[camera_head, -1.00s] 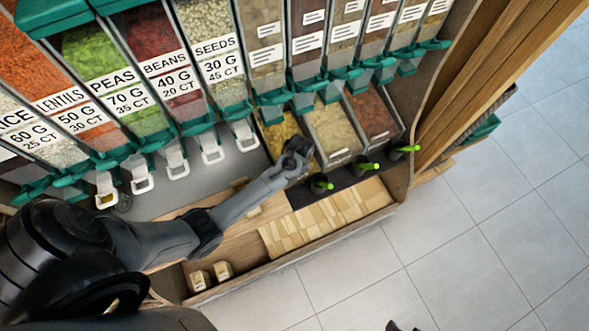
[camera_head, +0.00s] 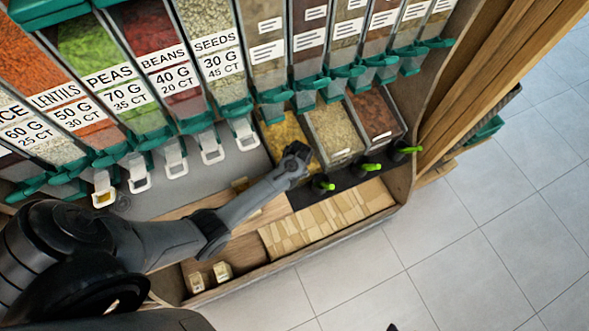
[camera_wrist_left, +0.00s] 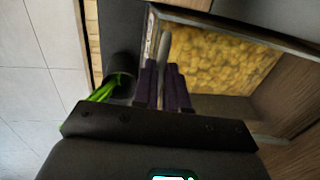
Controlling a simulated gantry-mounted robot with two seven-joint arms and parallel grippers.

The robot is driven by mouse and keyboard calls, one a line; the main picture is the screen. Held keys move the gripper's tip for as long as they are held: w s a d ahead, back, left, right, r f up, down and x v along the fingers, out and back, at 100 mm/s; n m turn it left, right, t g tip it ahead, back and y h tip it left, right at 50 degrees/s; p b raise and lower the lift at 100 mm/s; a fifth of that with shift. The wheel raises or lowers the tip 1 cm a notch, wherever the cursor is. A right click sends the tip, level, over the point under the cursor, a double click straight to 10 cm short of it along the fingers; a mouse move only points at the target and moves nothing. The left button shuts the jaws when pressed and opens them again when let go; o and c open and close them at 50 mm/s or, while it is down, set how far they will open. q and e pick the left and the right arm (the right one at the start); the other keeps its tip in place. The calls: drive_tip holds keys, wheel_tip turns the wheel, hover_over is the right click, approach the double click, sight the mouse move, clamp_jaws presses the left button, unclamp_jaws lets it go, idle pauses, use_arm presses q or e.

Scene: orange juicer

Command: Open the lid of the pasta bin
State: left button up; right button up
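The pasta bin (camera_head: 283,134) is the leftmost of three small bins at the shelf's right end, with yellow pieces inside. It also shows in the left wrist view (camera_wrist_left: 222,62), where its interior looks covered by a clear pane. My left gripper (camera_head: 297,152) is at the bin's front right corner and hides part of it. In the left wrist view, the two dark fingers of my left gripper (camera_wrist_left: 163,85) stand slightly apart on either side of a grey bar (camera_wrist_left: 163,45) at the bin's front edge. Whether they press on it is unclear. My right gripper does not show.
Two more bins stand right of it, one tan (camera_head: 334,130) and one reddish (camera_head: 374,112). Dark cups with green items (camera_head: 322,184) line the strip in front; one is close to my fingers in the wrist view (camera_wrist_left: 122,68). Tall dispensers (camera_head: 205,50) rise behind.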

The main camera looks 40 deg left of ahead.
use_arm(q)
clamp_jaws()
drive_tip(key=shift+w+a+r, duration=0.15)
drive_tip(key=shift+a, duration=0.25)
drive_tip(key=a, duration=0.1)
drive_tip(key=w+a, duration=0.1)
drive_tip(key=a+r, duration=0.1)
drive_tip(key=shift+w+p, duration=0.2)
drive_tip(key=shift+p, duration=0.15)
drive_tip(key=shift+o, duration=0.7)
unclamp_jaws()
drive_tip(key=shift+s+d+f, duration=0.1)
drive_tip(key=o, duration=0.4)
drive_tip(key=shift+o, duration=0.2)
